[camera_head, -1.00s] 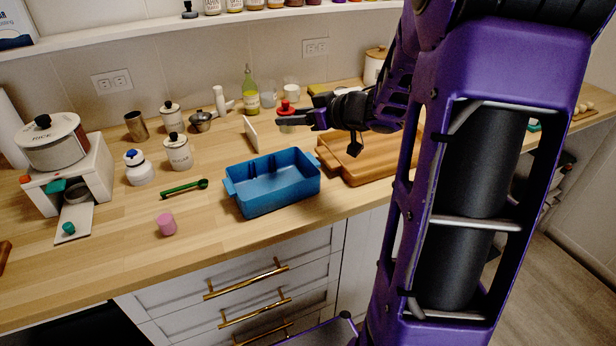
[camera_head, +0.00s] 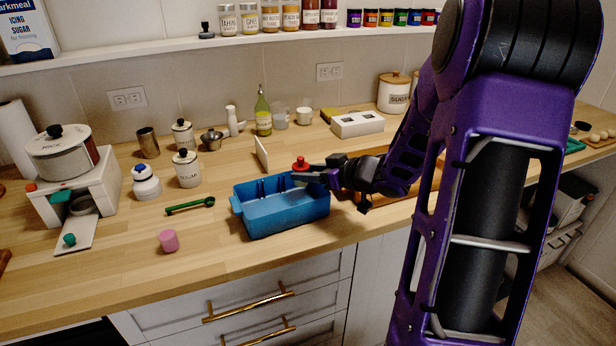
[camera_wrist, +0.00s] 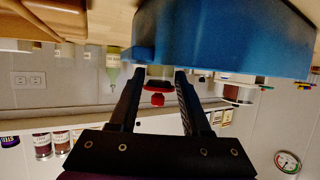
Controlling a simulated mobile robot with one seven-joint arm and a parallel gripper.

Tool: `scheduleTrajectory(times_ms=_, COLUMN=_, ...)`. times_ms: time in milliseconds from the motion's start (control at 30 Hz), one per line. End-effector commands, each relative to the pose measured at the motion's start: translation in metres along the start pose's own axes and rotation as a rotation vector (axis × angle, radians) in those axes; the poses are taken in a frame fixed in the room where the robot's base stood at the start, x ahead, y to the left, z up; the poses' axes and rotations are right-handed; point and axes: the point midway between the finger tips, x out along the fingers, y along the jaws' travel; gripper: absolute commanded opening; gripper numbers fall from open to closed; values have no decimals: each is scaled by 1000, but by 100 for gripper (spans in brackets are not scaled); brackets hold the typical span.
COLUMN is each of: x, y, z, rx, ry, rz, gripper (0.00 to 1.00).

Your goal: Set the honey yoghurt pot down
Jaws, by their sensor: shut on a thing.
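My gripper (camera_head: 313,176) is shut on a small pot with a red knobbed lid, which I take as the honey yoghurt pot (camera_head: 300,164); no label is readable. In the wrist view the pot (camera_wrist: 157,86) sits between the two fingers (camera_wrist: 157,95), and the picture is upside down, so the pot is upright. In the head view the gripper is at the back right of the blue tub (camera_head: 285,217), and the pot's body is mostly hidden. I cannot tell how high its base is above the tub. The blue tub also fills the top of the wrist view (camera_wrist: 225,40).
A white upright panel (camera_head: 262,154) stands behind the tub. A wooden board (camera_head: 426,190) lies to the right, under my arm. A white box (camera_head: 357,124) and jars stand behind.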

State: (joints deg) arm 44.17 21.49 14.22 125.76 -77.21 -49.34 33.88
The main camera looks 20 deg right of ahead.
Motion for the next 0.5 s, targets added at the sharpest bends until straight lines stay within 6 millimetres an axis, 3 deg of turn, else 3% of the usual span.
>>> scheduleTrajectory(times_ms=500, x=3, y=0, z=8, rx=0, ry=1, rz=1, gripper=0)
